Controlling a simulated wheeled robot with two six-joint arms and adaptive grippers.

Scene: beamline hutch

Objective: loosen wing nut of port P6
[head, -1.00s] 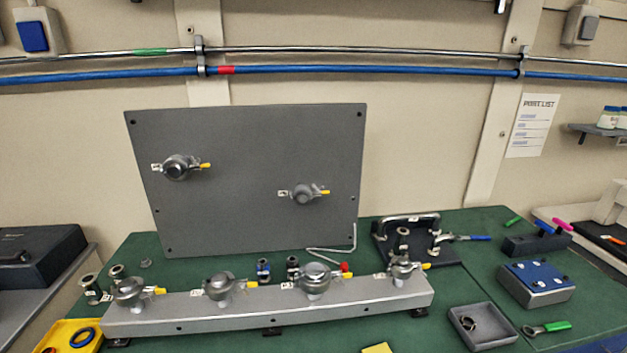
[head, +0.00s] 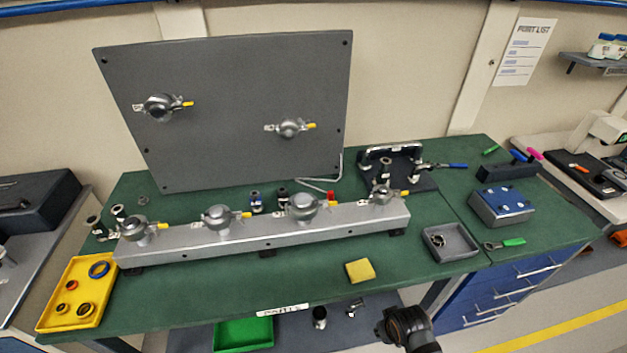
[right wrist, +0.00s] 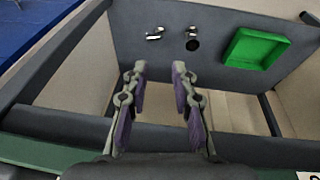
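Several clamped ports with yellow-tipped wing nuts are in the head view. Two sit on the upright grey panel (head: 220,100): an upper left port (head: 162,107) and a lower right port (head: 290,128). The others stand along the silver rail (head: 270,238), including a left-end port (head: 135,229) and a right-end port (head: 381,195). Their small white labels are too small to read, so I cannot tell which is P6. My right gripper (right wrist: 158,75) is open and empty in the right wrist view, its fingers apart above the lower shelf, away from every clamp. My left gripper is out of view.
A yellow tray (head: 50,318) with rings, a yellow block (head: 360,271), a grey bin (head: 450,243) and a blue-topped box (head: 502,206) stand on the green bench. A green tray (head: 243,335) lies below; it also shows in the right wrist view (right wrist: 256,48).

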